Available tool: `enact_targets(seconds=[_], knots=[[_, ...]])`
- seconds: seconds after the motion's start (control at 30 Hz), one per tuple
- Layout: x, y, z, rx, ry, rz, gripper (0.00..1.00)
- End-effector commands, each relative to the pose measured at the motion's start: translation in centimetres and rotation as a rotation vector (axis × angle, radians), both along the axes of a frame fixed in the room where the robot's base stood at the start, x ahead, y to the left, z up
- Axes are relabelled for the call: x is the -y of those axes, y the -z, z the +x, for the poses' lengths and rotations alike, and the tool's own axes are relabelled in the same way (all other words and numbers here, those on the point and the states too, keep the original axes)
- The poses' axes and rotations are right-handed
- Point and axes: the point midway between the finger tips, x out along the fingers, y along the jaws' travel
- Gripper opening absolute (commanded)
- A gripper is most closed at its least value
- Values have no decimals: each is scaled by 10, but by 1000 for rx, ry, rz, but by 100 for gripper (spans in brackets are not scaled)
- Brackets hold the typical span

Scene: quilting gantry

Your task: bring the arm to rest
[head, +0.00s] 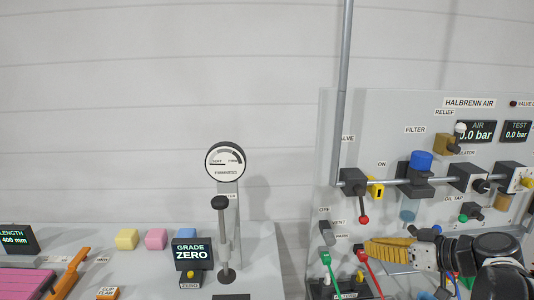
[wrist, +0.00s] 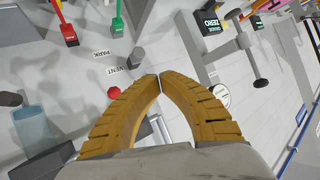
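My gripper (wrist: 159,79) shows in the wrist view with its two ribbed yellow fingers curved inward. The tips meet with nothing visible between them. In the head view my gripper (head: 368,246) is at the lower right, pointing left, in front of the grey air panel (head: 335,130). My dark arm runs from it to the right edge. The gripper is left of the oil tap (head: 470,212) and below the red-knobbed valve lever (head: 364,219). I cannot tell whether it touches the panel.
On the left bench are a firmness gauge (head: 225,162), a grade display (head: 191,254) and coloured blocks (head: 156,239). The wall area above the bench is clear.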

Motion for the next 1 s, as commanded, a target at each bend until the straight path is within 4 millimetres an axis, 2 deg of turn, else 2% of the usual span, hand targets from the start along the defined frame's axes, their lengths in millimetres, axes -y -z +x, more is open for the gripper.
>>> enact_targets(seconds=[0.03,0.1,0.2,0.33,0.5,0.6,0.73,0.9,1.0], knots=[[-25,11,-14,-84,10,-20,0],[-48,23,-34,-202,54,-54,0],[-71,40,-68,-332,136,-118,0],[-86,60,-113,-430,262,-212,0],[-86,75,-155,-445,410,-303,0],[-83,79,-168,-426,466,-330,0],[-80,80,-175,-409,504,-343,0],[-78,79,-175,-407,515,-340,0],[-80,78,-167,-424,525,-285,0]])
